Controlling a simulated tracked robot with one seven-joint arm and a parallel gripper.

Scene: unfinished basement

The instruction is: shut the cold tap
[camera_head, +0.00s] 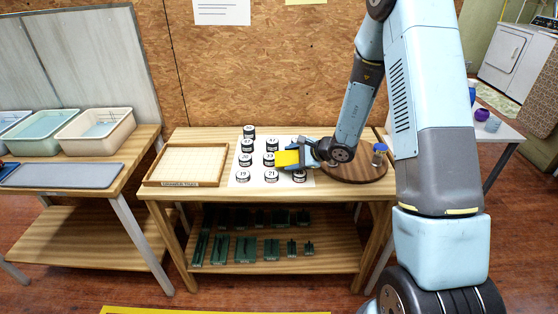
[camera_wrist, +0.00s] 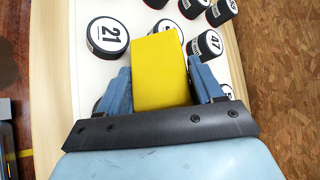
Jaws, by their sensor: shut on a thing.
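No tap can be made out in either view. My gripper (camera_head: 304,155) is over the middle table, above a white sheet with numbered black-and-white discs. Its blue fingers (camera_wrist: 160,82) are shut on a yellow block (camera_wrist: 160,70), which also shows in the head view (camera_head: 287,158). The block sticks out past the fingers towards the discs and hides some of them. A disc marked 21 (camera_wrist: 107,36) lies left of the block in the wrist view, and one marked 47 (camera_wrist: 205,46) lies to its right.
A shallow wooden tray (camera_head: 187,164) sits left of the white sheet (camera_head: 237,181). A round brown board (camera_head: 352,173) at right bears a small blue-topped jar (camera_head: 379,154). Green pieces (camera_head: 245,249) fill the lower shelf. Plastic tubs (camera_head: 98,130) stand on the left bench.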

